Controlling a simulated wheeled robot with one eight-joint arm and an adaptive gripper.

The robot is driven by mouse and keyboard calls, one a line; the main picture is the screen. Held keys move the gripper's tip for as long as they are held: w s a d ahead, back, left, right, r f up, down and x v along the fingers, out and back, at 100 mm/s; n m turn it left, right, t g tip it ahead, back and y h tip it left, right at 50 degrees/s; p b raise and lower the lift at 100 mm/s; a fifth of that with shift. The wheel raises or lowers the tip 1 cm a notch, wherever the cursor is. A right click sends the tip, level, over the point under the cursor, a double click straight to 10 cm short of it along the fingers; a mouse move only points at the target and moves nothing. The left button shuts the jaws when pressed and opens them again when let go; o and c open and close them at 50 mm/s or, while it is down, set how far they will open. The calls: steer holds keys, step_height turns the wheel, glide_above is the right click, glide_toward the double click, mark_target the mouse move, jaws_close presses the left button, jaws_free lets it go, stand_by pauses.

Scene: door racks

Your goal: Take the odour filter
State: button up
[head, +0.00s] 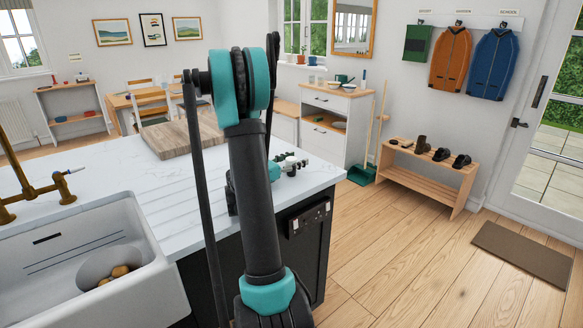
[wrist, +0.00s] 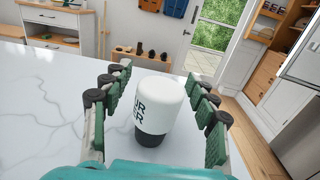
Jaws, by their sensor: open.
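The odour filter (wrist: 158,105) is a white cylinder with a rounded top, a black base and dark letters, of which "UR" and "ER" show. It stands upright on the white marbled worktop (wrist: 45,110) in the wrist view. My gripper (wrist: 160,80) is open, with one green-padded finger on each side of the filter. Gaps show between the filter and both fingers. In the head view my gripper (head: 288,165) is small and partly behind my arm at the worktop's far right end. I cannot make out the filter clearly there.
A wooden board (head: 180,135) lies on the worktop left of my arm. A white sink (head: 85,270) with a brass tap (head: 40,190) is at the near left. A shoe rack (head: 430,175) and a doormat (head: 522,253) are across the floor, with open floor between.

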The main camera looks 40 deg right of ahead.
steer(key=shift+w+d, duration=0.1)
steer(key=shift+d, duration=0.9)
jaws_close()
